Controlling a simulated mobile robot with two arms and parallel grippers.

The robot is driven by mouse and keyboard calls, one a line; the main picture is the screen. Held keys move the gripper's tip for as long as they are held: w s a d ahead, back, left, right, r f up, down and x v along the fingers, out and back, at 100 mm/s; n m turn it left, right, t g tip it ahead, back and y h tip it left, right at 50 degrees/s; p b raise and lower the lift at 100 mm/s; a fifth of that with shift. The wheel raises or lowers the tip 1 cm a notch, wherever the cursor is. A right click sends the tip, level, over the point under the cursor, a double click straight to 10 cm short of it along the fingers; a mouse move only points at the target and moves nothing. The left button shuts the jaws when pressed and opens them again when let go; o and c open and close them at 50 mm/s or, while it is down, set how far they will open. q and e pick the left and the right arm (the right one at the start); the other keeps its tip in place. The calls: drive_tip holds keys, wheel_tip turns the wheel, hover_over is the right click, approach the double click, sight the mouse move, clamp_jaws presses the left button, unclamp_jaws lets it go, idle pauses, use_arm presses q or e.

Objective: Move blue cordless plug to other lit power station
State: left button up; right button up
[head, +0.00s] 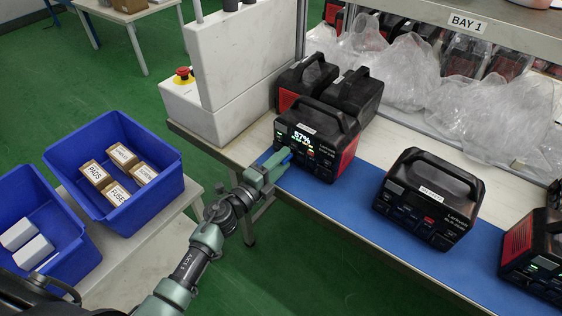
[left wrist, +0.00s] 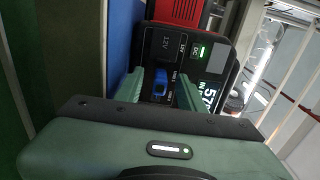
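A black and red power station (head: 318,138) with a lit display reading 57% stands on the blue mat. It also shows close up in the left wrist view (left wrist: 215,55). The blue plug (head: 284,156) is at its front face, and in the left wrist view the blue plug (left wrist: 160,87) sits at the sockets. My left gripper (head: 272,167) is at this face. In the left wrist view its fingers (left wrist: 158,88) are either side of the plug with gaps showing. A second power station (head: 430,197) has a dark screen. A third (head: 537,255), cut off at right, shows green lights. My right gripper is not in view.
Two dark power stations (head: 350,95) stand behind the lit one. Clear plastic bags (head: 400,75) lie under the BAY 1 shelf (head: 420,17). Blue bins (head: 157,197) with boxes are at left. A white machine with a red button (head: 184,73) stands at the bench end.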

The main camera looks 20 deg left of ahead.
use_arm(q)
drive_tip(key=v, duration=0.8)
drive_tip(key=shift+b, duration=0.3)
drive_tip(key=shift+w, duration=0.1)
